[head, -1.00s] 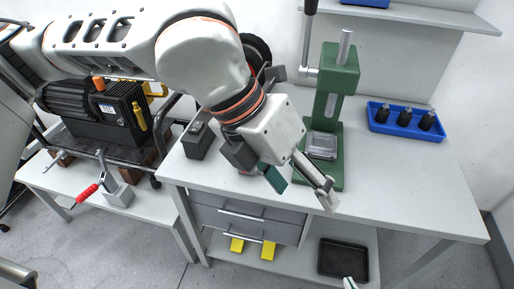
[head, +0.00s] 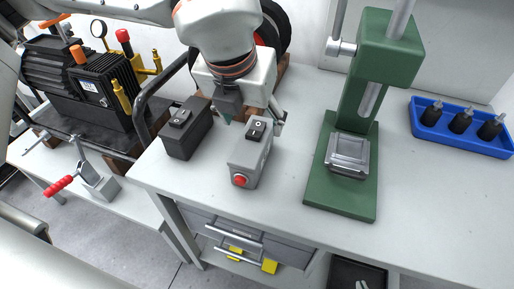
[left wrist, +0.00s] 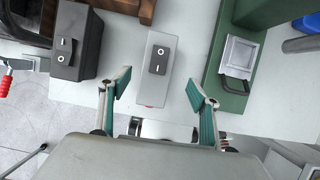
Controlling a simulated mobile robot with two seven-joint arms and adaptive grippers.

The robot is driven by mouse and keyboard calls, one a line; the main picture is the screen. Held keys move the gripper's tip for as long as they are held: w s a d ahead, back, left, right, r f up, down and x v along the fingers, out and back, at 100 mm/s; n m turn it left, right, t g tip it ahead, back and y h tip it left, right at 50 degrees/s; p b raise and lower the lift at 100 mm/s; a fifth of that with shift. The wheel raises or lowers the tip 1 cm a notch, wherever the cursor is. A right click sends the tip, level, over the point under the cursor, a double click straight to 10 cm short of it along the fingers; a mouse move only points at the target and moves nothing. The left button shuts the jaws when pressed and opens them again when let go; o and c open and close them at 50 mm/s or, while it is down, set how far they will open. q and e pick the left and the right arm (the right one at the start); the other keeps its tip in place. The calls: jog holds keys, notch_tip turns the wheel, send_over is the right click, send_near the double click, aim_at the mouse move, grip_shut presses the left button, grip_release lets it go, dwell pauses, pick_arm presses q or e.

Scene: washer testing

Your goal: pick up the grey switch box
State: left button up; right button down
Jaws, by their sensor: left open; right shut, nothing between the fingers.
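The grey switch box (head: 244,163) stands on the white bench, with a black rocker switch on top and a red button on its front end. It also shows in the left wrist view (left wrist: 152,88). My left gripper (head: 252,114) is open above its far part. In the left wrist view my left gripper's teal-padded fingers (left wrist: 158,92) are spread on either side of the box, with gaps to both.
A dark switch box (head: 188,138) stands just left of the grey one. A green press (head: 345,195) stands to the right. A blue tray (head: 465,145) holds black parts at far right. The bench front between box and press is clear.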

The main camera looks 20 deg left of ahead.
aim_at(253, 134)
pick_arm(q)
jog(key=shift+w+f, duration=0.1)
jog(key=shift+f, duration=0.65)
jog(key=x, duration=0.5)
jog(key=shift+a, duration=0.25)
jog(key=shift+f, duration=0.25)
jog(key=c, duration=1.7)
grip_shut()
jog(key=shift+r, duration=0.15)
